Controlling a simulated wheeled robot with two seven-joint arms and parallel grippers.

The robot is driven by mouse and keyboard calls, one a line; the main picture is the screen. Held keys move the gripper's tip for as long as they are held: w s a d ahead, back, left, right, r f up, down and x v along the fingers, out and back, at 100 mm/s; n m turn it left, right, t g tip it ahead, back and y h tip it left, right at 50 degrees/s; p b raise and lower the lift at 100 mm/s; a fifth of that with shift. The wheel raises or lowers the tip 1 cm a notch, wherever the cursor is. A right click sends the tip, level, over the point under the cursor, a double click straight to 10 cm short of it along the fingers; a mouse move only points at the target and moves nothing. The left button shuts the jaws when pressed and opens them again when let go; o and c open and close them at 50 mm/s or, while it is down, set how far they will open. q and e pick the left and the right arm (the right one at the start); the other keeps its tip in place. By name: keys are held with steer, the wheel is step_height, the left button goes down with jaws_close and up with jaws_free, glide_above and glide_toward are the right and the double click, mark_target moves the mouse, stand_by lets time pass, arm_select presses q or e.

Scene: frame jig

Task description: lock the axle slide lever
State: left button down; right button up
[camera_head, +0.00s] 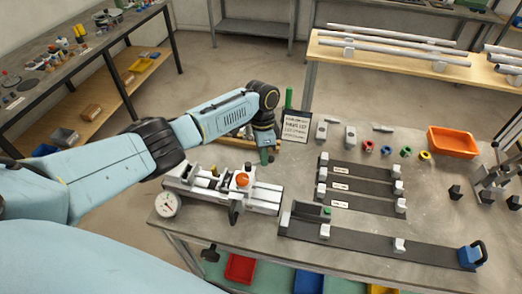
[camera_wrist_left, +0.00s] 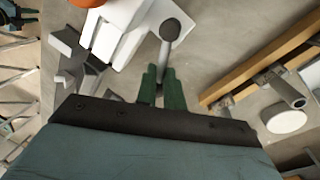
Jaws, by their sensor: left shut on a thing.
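The jig (camera_head: 268,199) is a pale block assembly with rails near the front left of the table, with an orange knob (camera_head: 242,179) on top. My left gripper (camera_head: 266,155) reaches down at the jig's back edge. In the left wrist view, its green fingers (camera_wrist_left: 162,90) are shut around the grey stem of a lever (camera_wrist_left: 170,30) with a dark rounded end. That end lies beside the pale jig body (camera_wrist_left: 125,25). The fingers cover part of the stem; I cannot tell whether the lever is locked. My right gripper is not in view.
A dial gauge (camera_head: 166,204) is at the jig's left end. A sign (camera_head: 295,127) stands behind it. Dark rails with pale blocks (camera_head: 365,243) lie to the right. An orange bin (camera_head: 453,141) is at the back right. A wooden rack (camera_wrist_left: 265,65) is close to my left gripper.

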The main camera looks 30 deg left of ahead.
arm_select(q)
steer(key=m, duration=0.1)
steer(key=d+m, duration=0.1)
steer(key=shift+s+r+m+p, duration=0.15)
steer(key=shift+r+m+p, duration=0.15)
steer(key=shift+m, duration=0.1)
steer(key=shift+s+d+m+y+p, duration=0.3)
steer(key=shift+s+m, duration=0.25)
steer(key=shift+m, duration=0.65)
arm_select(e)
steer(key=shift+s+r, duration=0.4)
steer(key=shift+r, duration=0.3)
arm_select(q)
steer(key=c, duration=1.6)
jaws_free()
steer(key=shift+s+f, duration=0.1)
steer(key=shift+o, duration=0.4)
steer(key=shift+s, duration=0.1)
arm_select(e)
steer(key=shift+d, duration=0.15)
arm_select(q)
steer(key=shift+a, duration=0.1)
step_height(320, 180, up, 13)
steer(key=w, duration=0.2)
steer(key=shift+w+b, duration=0.25)
steer(key=shift+b, duration=0.2)
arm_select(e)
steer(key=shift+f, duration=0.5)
